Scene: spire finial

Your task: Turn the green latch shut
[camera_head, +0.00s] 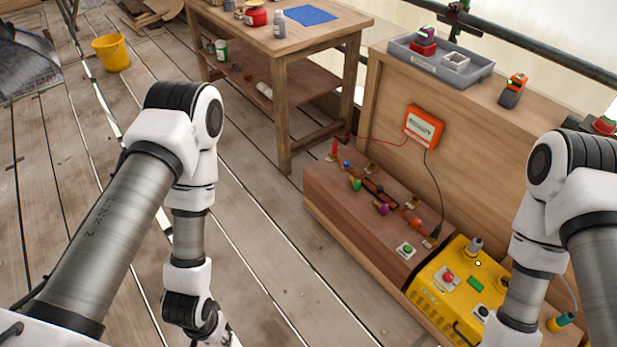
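A reddish-brown wooden box (330,205) stands low against the wooden cabinet. A small green knob-like part (355,185) sits near the left of its top, and I take it for the green latch. It is too small to tell how it is turned. A blue part (347,164), a purple part (382,209) and an orange part (415,223) sit near it, beside a dark slot (379,192). My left arm reaches down to the bottom edge, left of the box. My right arm is at the right, over the yellow case. Both grippers are out of the picture.
A yellow case (450,297) with a red button adjoins the box's right end. An orange unit (423,126) on the cabinet has red and black cables running to the box. A workbench (300,45) stands behind. The plank floor left of the box is clear.

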